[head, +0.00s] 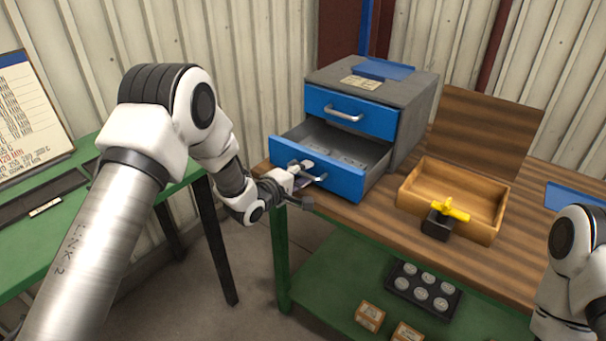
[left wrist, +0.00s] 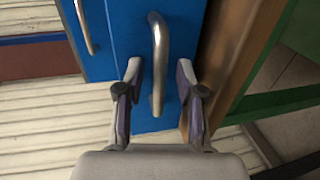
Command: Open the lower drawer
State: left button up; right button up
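The grey cabinet (head: 412,112) on the wooden bench has two blue drawers. The lower drawer (head: 335,178) is pulled well out and its inside shows, with flat pale items in it. The upper drawer (head: 350,112) is shut. My left gripper (head: 305,179) is at the lower drawer's front, by its metal handle (head: 320,178). In the left wrist view, the handle (left wrist: 158,55) stands between the fingers of my left gripper (left wrist: 160,80), with a gap visible on both sides. The fingers are apart. My right arm shows at the right edge; its gripper is out of view.
A wooden tray (head: 410,190) and a black block with a yellow handle (head: 440,220) are right of the cabinet. A green shelf below holds a black tray of discs (head: 425,287) and small boxes (head: 370,315). Floor is clear before the drawer.

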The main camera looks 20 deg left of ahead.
pick_arm(q)
jog(key=v, duration=1.2)
jog(key=s+d+f+m+g+y, duration=0.1)
jog(key=s+f+g, duration=0.3)
jog(key=s+f, duration=0.65)
jog(key=s+d+f+m+g+y, duration=0.15)
jog(key=s+f+g, duration=0.25)
jog(key=s+f, duration=0.65)
jog(key=s+a+f+m+g+y, duration=0.1)
jog(key=s+f+m+g, duration=0.2)
jog(key=s+m, duration=0.2)
jog(key=s+a+f+m+g+y, duration=0.2)
jog(key=s+m, duration=0.4)
jog(key=s, duration=0.3)
jog(key=shift+f+g+p, duration=0.35)
jog(key=shift+f+g, duration=0.45)
jog(key=shift+f, duration=0.1)
